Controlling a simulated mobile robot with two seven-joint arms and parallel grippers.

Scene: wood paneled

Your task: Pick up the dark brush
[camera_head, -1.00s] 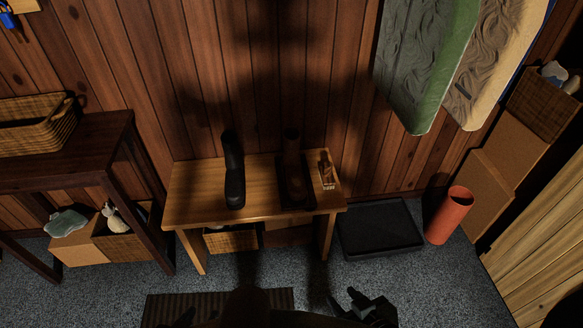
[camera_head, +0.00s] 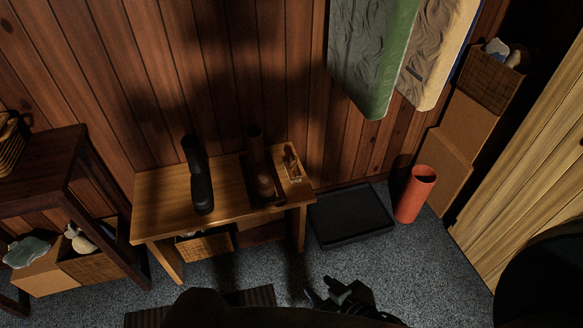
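A small light wooden holder (camera_head: 295,178) stands at the right end of the wooden bench (camera_head: 160,222). A small brown upright item (camera_head: 290,158) is in it; I cannot tell whether it is a brush. No dark brush can be made out clearly in this dim view. A black boot (camera_head: 200,180) and a brown boot (camera_head: 262,175) on a dark tray stand on the same bench, left of the holder. My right gripper (camera_head: 319,289) is at the bottom, in front of the bench and apart from it, with its fingers spread and empty. My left gripper does not show.
A black floor tray (camera_head: 350,216) and an orange cylinder (camera_head: 415,195) stand right of the bench. Cardboard boxes (camera_head: 443,170) are by the right wall. A dark table (camera_head: 45,170) is at left. A striped mat (camera_head: 262,296) lies in front of the bench.

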